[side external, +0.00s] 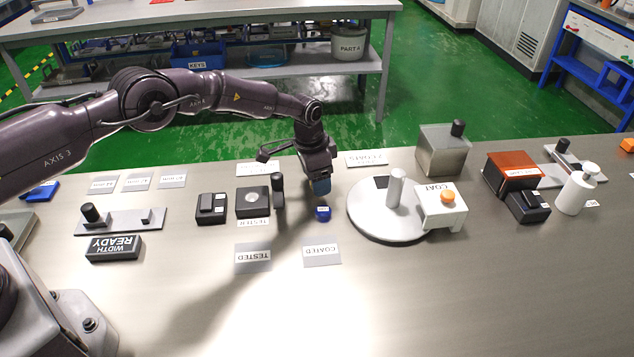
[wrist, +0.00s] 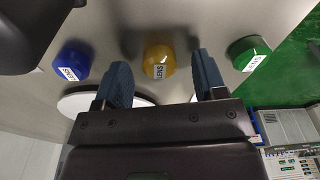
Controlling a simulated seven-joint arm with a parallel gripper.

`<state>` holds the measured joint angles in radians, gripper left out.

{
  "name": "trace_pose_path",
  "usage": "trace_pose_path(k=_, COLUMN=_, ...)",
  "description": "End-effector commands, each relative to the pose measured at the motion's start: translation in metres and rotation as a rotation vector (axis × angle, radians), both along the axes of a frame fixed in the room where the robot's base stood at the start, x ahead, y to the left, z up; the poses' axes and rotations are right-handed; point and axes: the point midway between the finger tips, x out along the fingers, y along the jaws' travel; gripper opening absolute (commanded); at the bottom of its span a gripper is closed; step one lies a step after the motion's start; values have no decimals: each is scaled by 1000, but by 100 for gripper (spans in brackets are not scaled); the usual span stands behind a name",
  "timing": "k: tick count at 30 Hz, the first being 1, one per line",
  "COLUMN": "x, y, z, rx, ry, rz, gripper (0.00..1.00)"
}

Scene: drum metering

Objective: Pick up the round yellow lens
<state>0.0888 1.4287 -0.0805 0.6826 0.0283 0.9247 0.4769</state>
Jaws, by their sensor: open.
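The round yellow lens (wrist: 159,61) shows in the wrist view, with a white LENS label on its side. It lies ahead of the gap between my fingers, apart from both as far as I can see. My gripper (wrist: 161,82) is open and empty. In the side external view my gripper (side external: 320,187) points down just above the table, and the yellow lens is hidden there. A blue lens (wrist: 74,59) is to the left of the yellow one and a green lens (wrist: 248,52) to the right. The blue lens also shows in the side external view (side external: 323,213).
A round grey plate with a post (side external: 396,190) and a COAT box (side external: 441,207) stand right of my gripper. The tester (side external: 253,203) is to the left. TESTED (side external: 253,258) and COATED (side external: 321,254) cards lie in front. The table's front middle is clear.

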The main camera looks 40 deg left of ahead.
Motion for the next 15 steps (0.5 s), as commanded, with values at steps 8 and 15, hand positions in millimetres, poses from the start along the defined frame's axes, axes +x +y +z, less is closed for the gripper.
trace_pose_path(k=8, x=1, y=0, z=-3, rx=0, ry=0, rz=0, gripper=65)
trace_pose_path(k=15, x=0, y=0, z=-3, rx=0, ry=0, rz=0, gripper=12)
